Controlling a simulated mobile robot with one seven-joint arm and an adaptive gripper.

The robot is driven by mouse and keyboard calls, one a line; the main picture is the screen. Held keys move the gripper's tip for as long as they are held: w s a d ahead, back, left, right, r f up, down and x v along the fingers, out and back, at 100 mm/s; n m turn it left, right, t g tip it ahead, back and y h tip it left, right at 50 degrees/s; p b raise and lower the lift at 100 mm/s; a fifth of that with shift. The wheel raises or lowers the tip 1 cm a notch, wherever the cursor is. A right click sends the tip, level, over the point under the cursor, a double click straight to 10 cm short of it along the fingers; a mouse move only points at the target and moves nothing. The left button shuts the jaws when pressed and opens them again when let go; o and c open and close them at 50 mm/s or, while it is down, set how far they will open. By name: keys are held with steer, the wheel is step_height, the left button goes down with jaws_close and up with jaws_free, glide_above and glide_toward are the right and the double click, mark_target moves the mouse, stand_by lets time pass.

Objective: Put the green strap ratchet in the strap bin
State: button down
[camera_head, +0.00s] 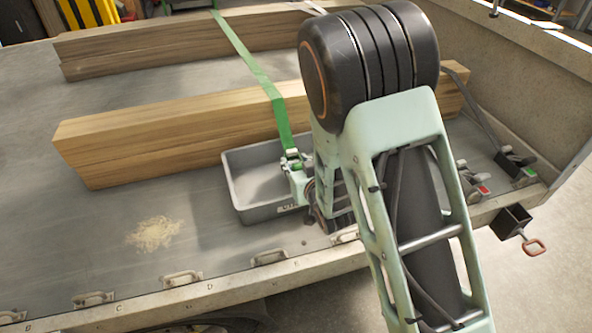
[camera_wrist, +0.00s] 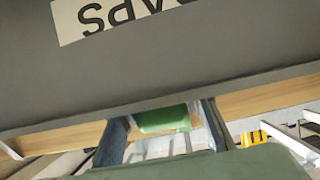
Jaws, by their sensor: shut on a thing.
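The grey strap bin (camera_head: 236,191) stands on the trailer bed, in front of the near timber. A green strap (camera_head: 256,73) runs over both timber stacks down to a metal ratchet (camera_head: 291,156) at the bin's right side. My gripper (camera_head: 295,170) is there, over or beside the bin's right wall; the arm hides part of it. In the wrist view, my gripper (camera_wrist: 162,130) is shut on a green piece (camera_wrist: 165,118), apparently the green strap ratchet. The bin's wall (camera_wrist: 150,75), with an upside-down label, fills the upper part. Whether the ratchet touches the bin cannot be told.
Two timber stacks (camera_head: 170,135) lie across the bed.

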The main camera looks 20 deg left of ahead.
steer(key=shift+f, duration=1)
steer(key=shift+f+b, duration=0.2)
steer(key=shift+b, duration=0.15)
steer(key=c, duration=1.4)
jaws_free()
steer(key=shift+r, duration=0.15)
steer(key=shift+s+d+r+p, duration=0.1)
steer(key=shift+s+r+p, duration=0.05)
steer(key=shift+p, duration=0.2)
steer(key=p+v, duration=0.2)
steer(key=v, duration=0.7)
steer(key=shift+r, duration=0.2)
steer(key=shift+p, duration=1)
